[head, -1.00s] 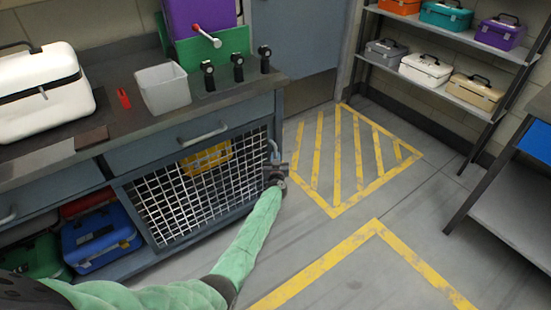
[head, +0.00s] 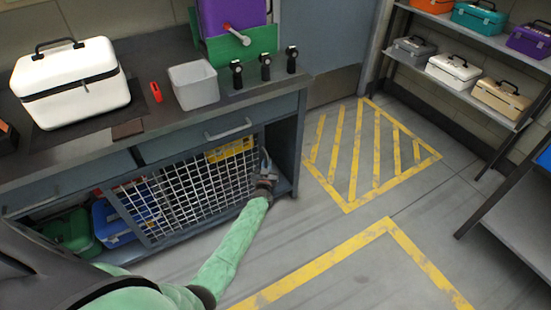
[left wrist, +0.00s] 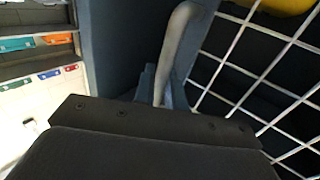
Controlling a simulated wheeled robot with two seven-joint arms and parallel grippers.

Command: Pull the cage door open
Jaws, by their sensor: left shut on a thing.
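The cage door (head: 185,195) is a white wire-mesh panel across the lower front of the grey cabinet. A dark gap shows between its right edge and the cabinet's right post. Its grey bar handle (head: 264,160) stands at the right edge and rises beyond my gripper in the left wrist view (left wrist: 175,50). My left gripper (head: 265,181) is shut on the handle; its fingertips are hardly visible. Mesh also shows in the left wrist view, right of the handle. My right gripper is not in view.
Behind the mesh are a yellow case (head: 230,149) and part of a blue case (head: 112,224); a green case (head: 70,232) sits left. The countertop (head: 165,125) above holds a white toolbox (head: 70,82) and grey bin (head: 194,86). Floor with yellow markings (head: 350,205) is clear.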

